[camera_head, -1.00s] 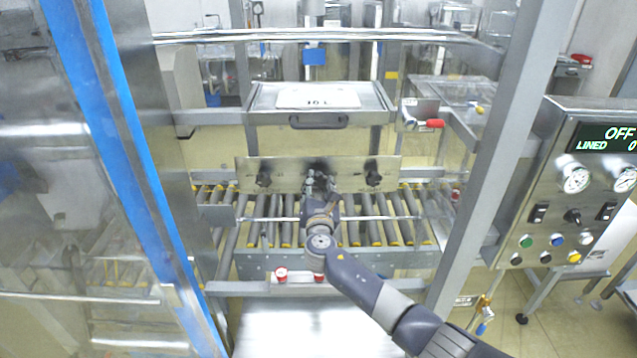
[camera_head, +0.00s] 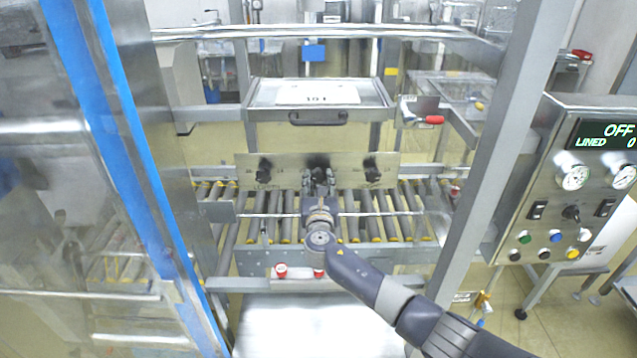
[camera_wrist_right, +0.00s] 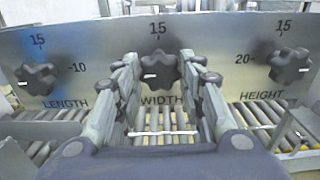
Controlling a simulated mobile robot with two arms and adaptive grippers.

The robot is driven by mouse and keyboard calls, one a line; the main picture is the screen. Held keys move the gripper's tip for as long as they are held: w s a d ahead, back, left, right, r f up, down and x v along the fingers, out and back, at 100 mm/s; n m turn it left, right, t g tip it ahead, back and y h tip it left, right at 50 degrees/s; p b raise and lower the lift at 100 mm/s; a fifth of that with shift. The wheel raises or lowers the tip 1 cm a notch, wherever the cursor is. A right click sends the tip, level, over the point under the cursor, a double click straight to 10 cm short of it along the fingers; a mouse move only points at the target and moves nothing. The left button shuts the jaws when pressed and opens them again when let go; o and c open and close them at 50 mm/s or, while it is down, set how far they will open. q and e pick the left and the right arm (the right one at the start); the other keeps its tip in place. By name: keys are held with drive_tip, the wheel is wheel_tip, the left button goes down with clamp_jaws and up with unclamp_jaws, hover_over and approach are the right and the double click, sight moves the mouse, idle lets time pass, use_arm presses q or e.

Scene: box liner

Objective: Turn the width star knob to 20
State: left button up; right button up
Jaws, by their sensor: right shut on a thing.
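The width star knob (camera_wrist_right: 159,70) is black and lobed, in the middle of a metal panel (camera_wrist_right: 85,45), with "15" above it and "WIDTH" below. A white mark on it points left in the right wrist view. My right gripper (camera_wrist_right: 160,78) is shut on it, with one finger on each side; the fingers hide part of the panel near its label. In the head view the right gripper (camera_head: 318,178) reaches the panel's middle and largely hides the width knob. My left gripper is not in view.
The length knob (camera_wrist_right: 38,78) stands left of the fingers and the height knob (camera_wrist_right: 289,66) right. Rollers (camera_head: 375,215) lie below the panel. A frame post (camera_head: 490,150) and a control box reading "OFF" (camera_head: 605,130) are on the right.

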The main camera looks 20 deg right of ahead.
drive_tip(key=shift+f, duration=0.1)
drive_tip(key=o, duration=1)
drive_tip(key=shift+o, duration=0.2)
drive_tip(key=v, duration=1.2)
